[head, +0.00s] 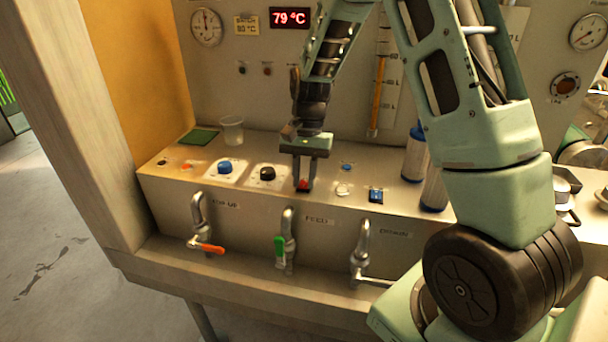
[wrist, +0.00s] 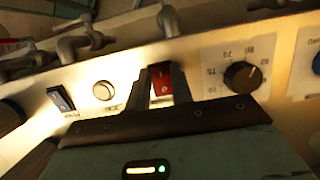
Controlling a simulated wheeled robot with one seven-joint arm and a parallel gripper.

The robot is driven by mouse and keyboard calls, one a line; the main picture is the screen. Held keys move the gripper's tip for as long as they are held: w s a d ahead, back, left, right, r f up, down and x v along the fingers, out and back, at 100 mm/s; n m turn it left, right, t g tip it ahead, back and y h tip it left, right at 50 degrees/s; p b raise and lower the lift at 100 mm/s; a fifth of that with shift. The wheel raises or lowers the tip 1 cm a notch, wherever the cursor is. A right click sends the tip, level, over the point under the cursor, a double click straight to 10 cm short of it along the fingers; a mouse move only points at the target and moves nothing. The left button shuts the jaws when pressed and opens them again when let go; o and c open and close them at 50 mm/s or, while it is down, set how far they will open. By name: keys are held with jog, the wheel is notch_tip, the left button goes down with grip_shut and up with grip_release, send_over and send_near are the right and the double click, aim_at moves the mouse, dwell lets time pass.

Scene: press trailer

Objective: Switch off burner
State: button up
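A red rocker switch (head: 303,184) sits on the sloped console top, above the FEED tap. It also shows in the wrist view (wrist: 162,83), with small pale marks on its face. My gripper (head: 304,187) points down at it, with one fingertip on each side of the switch. The fingers are apart by about the switch's width. I cannot tell whether they touch or squeeze it. Part of the switch is hidden by the fingers, and its on or off position is unclear.
A black knob (head: 267,173) and a blue knob (head: 225,166) stand left of the switch; a white round button (head: 342,189) and blue rocker (head: 376,195) stand right. Taps line the front. A clear cup (head: 231,130) stands behind. The display (head: 290,18) reads 79 °C.

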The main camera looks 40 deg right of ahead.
jog(key=o, duration=0.4)
jog(key=shift+c, duration=0.2)
jog(key=v, duration=1.7)
jog(key=shift+r, duration=0.25)
